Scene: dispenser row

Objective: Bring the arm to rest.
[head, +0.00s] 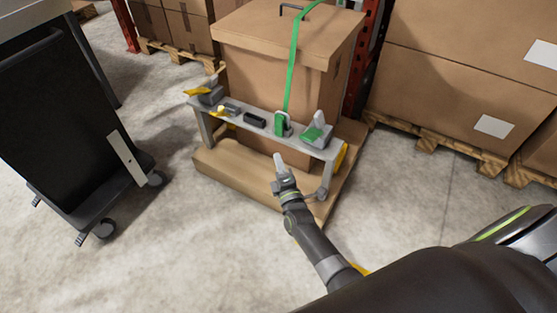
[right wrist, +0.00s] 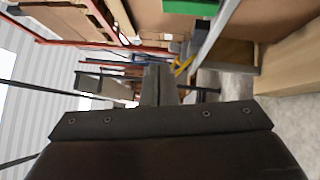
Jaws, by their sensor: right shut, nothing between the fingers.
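My right arm (head: 312,235) reaches up from the lower right of the head view. Its gripper (head: 279,161) is shut and empty. The gripper appears in front of the near edge of a grey dispenser bench (head: 263,138), and I cannot tell the exact gap. In the right wrist view the shut fingers (right wrist: 157,82) point away from the camera with nothing between them. My left gripper is not in view.
The bench carries a green tape dispenser (head: 282,125), a grey-green one (head: 317,135), a black block (head: 255,120) and yellow-handled tools (head: 208,93). A tall carton (head: 260,65) stands behind. A black cart (head: 60,120) is left; palletised cartons (head: 460,60) are right. Floor (head: 405,190) between is clear.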

